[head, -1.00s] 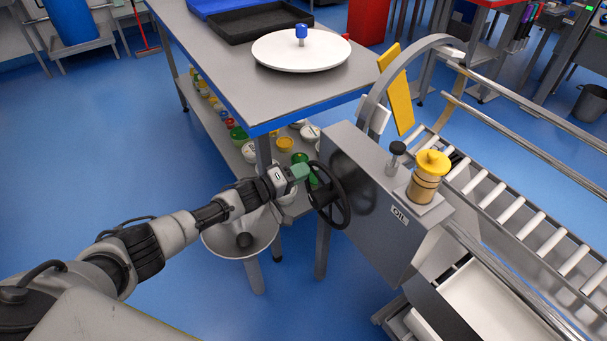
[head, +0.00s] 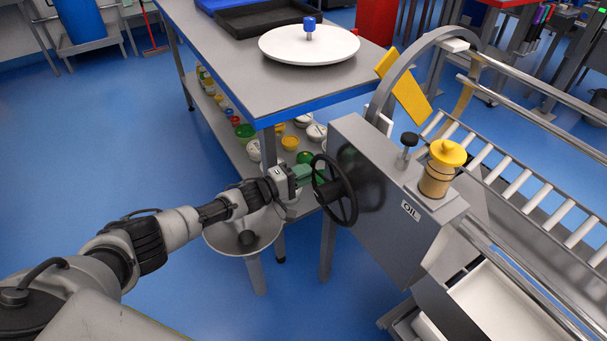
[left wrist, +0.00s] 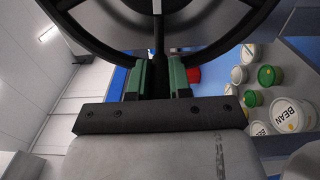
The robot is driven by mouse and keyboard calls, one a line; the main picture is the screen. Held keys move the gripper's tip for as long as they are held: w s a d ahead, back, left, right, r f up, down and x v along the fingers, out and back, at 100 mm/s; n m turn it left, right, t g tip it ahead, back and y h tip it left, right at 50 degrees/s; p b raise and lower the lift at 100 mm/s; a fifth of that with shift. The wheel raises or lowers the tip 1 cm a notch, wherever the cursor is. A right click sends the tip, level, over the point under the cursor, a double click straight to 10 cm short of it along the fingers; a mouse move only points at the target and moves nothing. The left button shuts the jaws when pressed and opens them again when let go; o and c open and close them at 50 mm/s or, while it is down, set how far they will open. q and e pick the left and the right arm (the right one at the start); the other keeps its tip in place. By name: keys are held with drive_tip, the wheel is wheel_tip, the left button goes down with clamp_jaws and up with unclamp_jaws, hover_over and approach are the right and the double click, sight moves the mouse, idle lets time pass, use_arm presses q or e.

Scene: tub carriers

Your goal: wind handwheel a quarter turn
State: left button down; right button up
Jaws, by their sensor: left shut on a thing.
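The black handwheel (head: 351,209) stands on the left face of the grey machine housing (head: 372,200). My left gripper (head: 304,174), with green fingers, reaches it from the left at the upper left of its rim. In the left wrist view the handwheel (left wrist: 225,42) arcs across the top, with a spoke running up from the rim. The two green fingers of the left gripper (left wrist: 160,78) sit either side of a dark part of the wheel and are shut on it. The exact grip spot is partly hidden. My right gripper is out of view.
A yellow-capped oil bottle (head: 440,168) and a black knob (head: 409,140) sit on the housing. A steel table (head: 225,65) with a white turntable (head: 330,47) stands behind. A roller conveyor (head: 512,178) runs right.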

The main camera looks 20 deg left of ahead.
use_arm(q)
drive_tip(key=shift+s+f, duration=0.15)
drive_tip(key=shift+f, duration=0.1)
drive_tip(key=c, duration=1.2)
unclamp_jaws()
drive_tip(key=shift+c, duration=0.2)
drive_tip(key=shift+o, duration=0.9)
drive_tip(key=shift+r, duration=0.1)
drive_tip(key=p+v, duration=0.1)
drive_tip(key=v, duration=0.9)
drive_tip(key=shift+s+a, duration=0.25)
